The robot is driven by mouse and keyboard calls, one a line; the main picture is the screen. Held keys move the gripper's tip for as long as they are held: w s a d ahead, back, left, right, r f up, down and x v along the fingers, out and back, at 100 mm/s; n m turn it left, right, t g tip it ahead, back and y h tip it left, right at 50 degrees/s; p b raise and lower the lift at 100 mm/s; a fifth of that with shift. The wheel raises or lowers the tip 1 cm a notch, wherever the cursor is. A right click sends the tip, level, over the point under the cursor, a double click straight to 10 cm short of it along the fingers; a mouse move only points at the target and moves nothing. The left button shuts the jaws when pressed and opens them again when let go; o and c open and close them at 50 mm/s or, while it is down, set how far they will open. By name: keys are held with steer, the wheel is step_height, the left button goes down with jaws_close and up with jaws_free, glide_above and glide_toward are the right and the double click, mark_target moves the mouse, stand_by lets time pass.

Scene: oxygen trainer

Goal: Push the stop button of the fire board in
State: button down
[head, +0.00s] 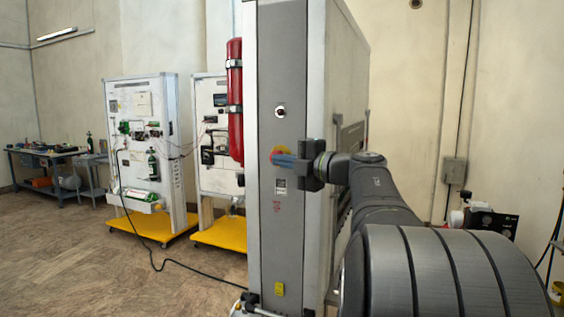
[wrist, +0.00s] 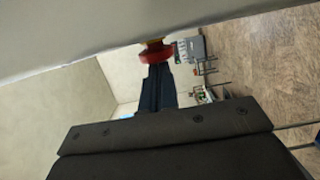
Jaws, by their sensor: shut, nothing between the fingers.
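The fire board (head: 279,60) is a tall grey panel in the middle of the head view. The stop button (head: 281,150) is red on a yellow base on its face, partly covered by my fingers. In the wrist view, the red button (wrist: 154,54) stands out from the pale panel (wrist: 90,35). My gripper (head: 275,159) is shut and empty, its blue fingers across the lower part of the button. In the wrist view, the fingertips (wrist: 158,67) meet the button's edge in the picture. I cannot tell whether they touch it or how far in it is.
A round key switch (head: 280,111) is above the button and a small yellow box (head: 279,289) is low on the panel. A red cylinder (head: 235,110) hangs at the board's left. Two white boards on yellow bases (head: 150,237) stand further left. The floor there is open, with a black cable.

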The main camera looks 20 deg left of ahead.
steer(key=shift+w+d, duration=0.1)
steer(key=shift+w, duration=0.15)
steer(key=s+d, duration=0.7)
steer(key=d, duration=0.2)
steer(key=shift+d, duration=0.25)
steer(key=s+x, duration=0.1)
steer(key=x, duration=0.9)
steer(key=shift+v, duration=2.95)
